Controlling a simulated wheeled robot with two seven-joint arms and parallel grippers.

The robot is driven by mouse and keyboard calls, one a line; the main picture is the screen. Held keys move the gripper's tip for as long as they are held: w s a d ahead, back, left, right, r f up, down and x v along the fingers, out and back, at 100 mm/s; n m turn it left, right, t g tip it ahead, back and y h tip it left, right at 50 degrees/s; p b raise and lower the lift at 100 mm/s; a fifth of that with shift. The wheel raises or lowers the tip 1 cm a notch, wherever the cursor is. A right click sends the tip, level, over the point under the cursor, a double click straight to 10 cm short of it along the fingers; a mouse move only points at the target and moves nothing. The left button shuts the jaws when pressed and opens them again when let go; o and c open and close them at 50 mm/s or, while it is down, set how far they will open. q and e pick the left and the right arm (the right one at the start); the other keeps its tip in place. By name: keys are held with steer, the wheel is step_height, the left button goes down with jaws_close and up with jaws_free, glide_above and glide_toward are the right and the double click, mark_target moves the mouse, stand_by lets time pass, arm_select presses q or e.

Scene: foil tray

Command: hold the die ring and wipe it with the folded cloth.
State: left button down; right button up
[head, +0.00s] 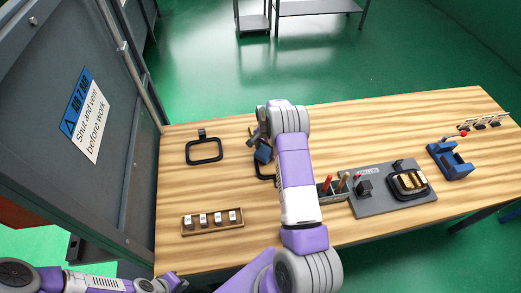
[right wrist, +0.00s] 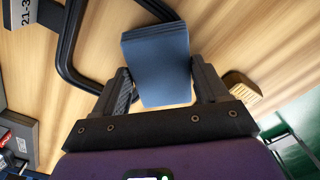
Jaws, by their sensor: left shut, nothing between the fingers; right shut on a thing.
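The folded cloth (right wrist: 156,50) is a blue flat pad. My right gripper (right wrist: 160,85) is shut on it; the cloth (head: 263,153) also shows in the head view. A black die ring (right wrist: 68,45) with a tag block reading "21-3" lies beside and partly behind the cloth; in the head view this ring (head: 262,177) is mostly hidden by my right arm. Whether cloth and ring touch, I cannot tell. Another black ring (head: 205,159) with a block at its top lies alone on the left. My left gripper (head: 174,283) is shut and empty at the table's front-left edge, away from both rings.
A wooden tray (head: 212,229) with several tagged blocks is front left. A grey plate (head: 395,207) holds a black ring with gold pieces (head: 410,181). A tool holder (head: 331,197), a blue clamp (head: 450,160) and a grey cabinet wall (head: 70,60) flank the work area. The back-middle table is clear.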

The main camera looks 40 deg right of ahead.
mark_target(256, 152)
steer(key=shift+d+f+b, duration=0.1)
steer(key=shift+f+b, duration=0.1)
steer(key=shift+b, duration=0.2)
steer(key=shift+w+a+f+b, duration=0.15)
steer(key=shift+w+a, duration=0.1)
steer(key=shift+a, duration=0.4)
steer(key=shift+w+a+b, duration=0.1)
steer(key=shift+w+a, duration=0.2)
steer(key=shift+a, duration=0.35)
steer(key=shift+w+a+f+b, duration=0.15)
steer(key=shift+w+a, duration=0.1)
steer(key=shift+a, duration=0.4)
steer(key=shift+r, duration=0.1)
steer(key=shift+w+r+p, duration=0.1)
steer(key=shift+r+p, duration=0.2)
steer(key=shift+r, duration=0.3)
steer(key=shift+d+r+p, duration=0.15)
steer(key=shift+r+p, duration=0.95)
steer(key=shift+r, duration=1.45)
step_height(256, 152, up, 3)
steer(key=shift+p, duration=0.65)
